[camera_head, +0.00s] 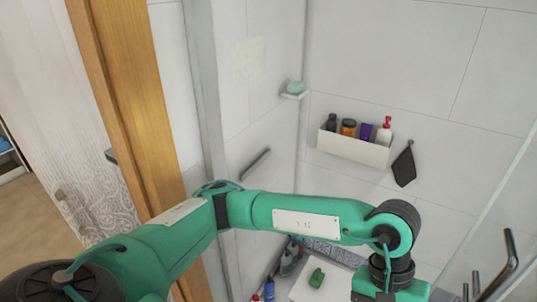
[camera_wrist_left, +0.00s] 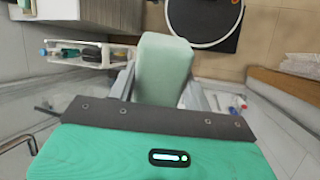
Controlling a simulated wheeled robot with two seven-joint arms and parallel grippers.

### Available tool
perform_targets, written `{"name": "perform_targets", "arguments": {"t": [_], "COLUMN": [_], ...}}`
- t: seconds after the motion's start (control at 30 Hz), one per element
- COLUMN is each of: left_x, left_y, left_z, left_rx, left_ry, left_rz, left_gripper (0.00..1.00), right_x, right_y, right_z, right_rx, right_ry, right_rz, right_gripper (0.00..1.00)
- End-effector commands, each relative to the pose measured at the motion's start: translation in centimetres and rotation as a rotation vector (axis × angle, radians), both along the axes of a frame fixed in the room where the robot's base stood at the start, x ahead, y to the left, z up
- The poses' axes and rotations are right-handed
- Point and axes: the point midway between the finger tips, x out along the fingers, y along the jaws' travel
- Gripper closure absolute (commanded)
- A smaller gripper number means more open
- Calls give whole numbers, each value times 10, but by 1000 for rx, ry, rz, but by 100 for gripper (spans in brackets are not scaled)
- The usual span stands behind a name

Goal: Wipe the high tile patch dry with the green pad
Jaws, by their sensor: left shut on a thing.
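My left gripper (camera_wrist_left: 161,82) is shut on a pale green pad (camera_wrist_left: 164,62), which sits between its two fingers in the left wrist view. In the head view my left arm crosses the picture from the left, with its wrist at the lower right; the fingertips and the held pad are out of that picture. The high tile patch (camera_head: 248,60) shows as a faint, slightly yellowish area on the left tiled wall. The wrist is well to the right of and below this patch. My right gripper is in neither view.
A small corner shelf (camera_head: 296,96) holds a green soap-like block (camera_head: 295,87). A white wall caddy (camera_head: 352,148) holds several bottles, with a dark cloth (camera_head: 404,166) hanging beside it. A grab bar (camera_head: 255,163) is on the left wall. A wooden post (camera_head: 120,80) stands at left.

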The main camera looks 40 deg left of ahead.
Motion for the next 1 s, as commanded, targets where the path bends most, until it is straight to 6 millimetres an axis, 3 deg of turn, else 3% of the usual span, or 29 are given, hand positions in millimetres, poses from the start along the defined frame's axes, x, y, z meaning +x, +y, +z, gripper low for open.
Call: {"name": "perform_targets", "arguments": {"t": [0.1, 0.23, 0.37, 0.5, 0.7, 1.0], "left_x": [-37, -74, -98, -111, -112, -100], "left_y": [-18, -21, -8, 18, 63, 111], "left_z": [53, 121, 183, 241, 299, 339], "left_rx": [-77, -158, -214, -244, -236, -187], "left_ry": [70, 177, 292, 420, 582, 727], "left_rz": [-65, -182, -334, -525, -777, -1008], "left_gripper": [69, 69, 69, 69, 69, 69], "right_x": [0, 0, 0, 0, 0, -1], "right_y": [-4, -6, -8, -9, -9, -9], "right_z": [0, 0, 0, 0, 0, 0], "right_rx": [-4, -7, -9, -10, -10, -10], "right_ry": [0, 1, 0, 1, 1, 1], "right_rz": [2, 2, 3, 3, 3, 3], "right_gripper": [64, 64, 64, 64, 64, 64]}}
